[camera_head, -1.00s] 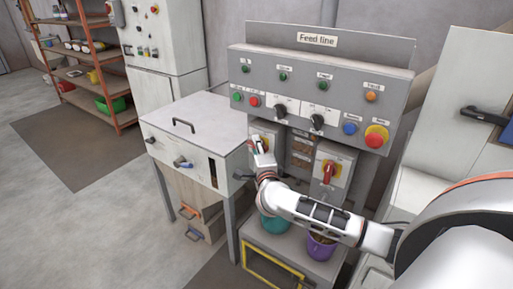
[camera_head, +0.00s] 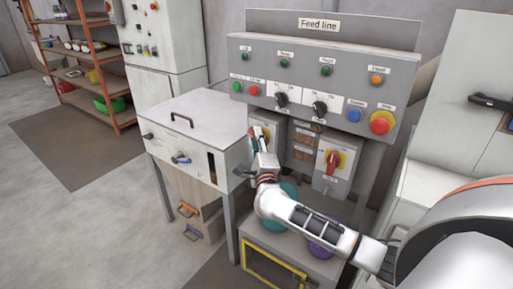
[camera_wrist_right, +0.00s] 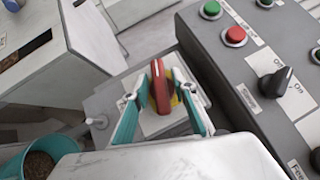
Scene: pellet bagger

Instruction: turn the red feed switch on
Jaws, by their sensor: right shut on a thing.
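The red feed switch (camera_wrist_right: 160,87) is a red rotary handle on a yellow plate, on a small grey box under the left part of the Feed line panel. My right gripper (camera_head: 257,140) is at this box and mostly hides the handle in the head view. In the right wrist view its teal-edged fingers (camera_wrist_right: 163,98) lie on both sides of the red handle, shut on it. The handle looks roughly upright in that view. A similar red handle (camera_head: 333,162) on a yellow plate sits on another box to the right. My left gripper is not in view.
The control panel (camera_head: 300,72) above carries black knobs, coloured buttons and a red mushroom button (camera_head: 382,122). A white cabinet (camera_head: 195,115) with a lid handle stands close left. A teal bucket (camera_wrist_right: 38,158) of pellets and a purple bucket (camera_head: 322,248) stand below.

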